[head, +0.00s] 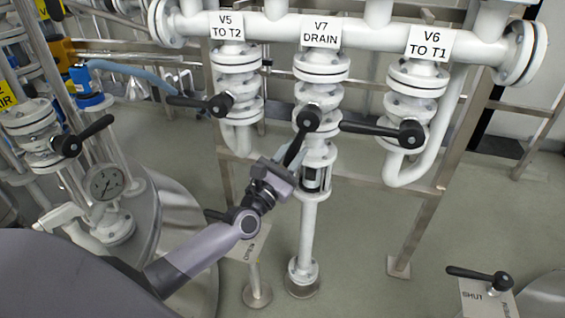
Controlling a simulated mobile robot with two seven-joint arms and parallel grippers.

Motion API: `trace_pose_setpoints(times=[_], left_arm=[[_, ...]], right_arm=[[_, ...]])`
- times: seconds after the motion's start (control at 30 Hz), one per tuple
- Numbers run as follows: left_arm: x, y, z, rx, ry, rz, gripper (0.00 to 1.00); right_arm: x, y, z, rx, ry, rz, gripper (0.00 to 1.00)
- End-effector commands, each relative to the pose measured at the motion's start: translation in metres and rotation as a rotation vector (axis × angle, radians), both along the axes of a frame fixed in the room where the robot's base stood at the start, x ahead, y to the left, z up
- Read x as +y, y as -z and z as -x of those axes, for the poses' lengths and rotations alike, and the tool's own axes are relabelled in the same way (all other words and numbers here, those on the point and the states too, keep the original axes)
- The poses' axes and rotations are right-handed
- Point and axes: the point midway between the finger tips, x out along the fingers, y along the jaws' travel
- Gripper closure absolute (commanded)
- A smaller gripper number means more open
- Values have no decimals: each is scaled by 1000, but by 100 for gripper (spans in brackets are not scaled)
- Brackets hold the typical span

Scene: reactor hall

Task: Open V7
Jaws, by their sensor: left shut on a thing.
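The V7 valve (323,95) is a white flanged body in the middle of the pipe frame, under the sign "V7 DRAIN" (321,31). Its black lever (297,143) hangs from the hub and points down and slightly left, nearly along the vertical pipe. My left gripper (285,166) comes from the lower left and is shut on the lower end of this lever. The fingers hide the lever's tip. My right gripper is not in view.
The V5 lever (189,102) sticks out left; the V6 lever (372,129) points left toward V7. A sight glass (312,178) sits in the pipe below V7. A gauge (106,182) and tank stand at left. Bare floor (345,255) lies lower right of the pipe.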

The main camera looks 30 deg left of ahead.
Motion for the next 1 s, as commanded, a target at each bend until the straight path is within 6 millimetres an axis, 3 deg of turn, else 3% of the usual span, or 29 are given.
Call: trace_pose_setpoints(times=[0.03, 0.4, 1.0], left_arm=[[-10, 12, 0, 0, 12, 51, 100], [-30, 11, -6, -52, 13, 264, 100], [-36, 7, -7, -70, 12, 327, 100]], right_arm=[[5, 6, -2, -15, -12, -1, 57], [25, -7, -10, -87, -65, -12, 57], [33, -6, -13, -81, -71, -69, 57]])
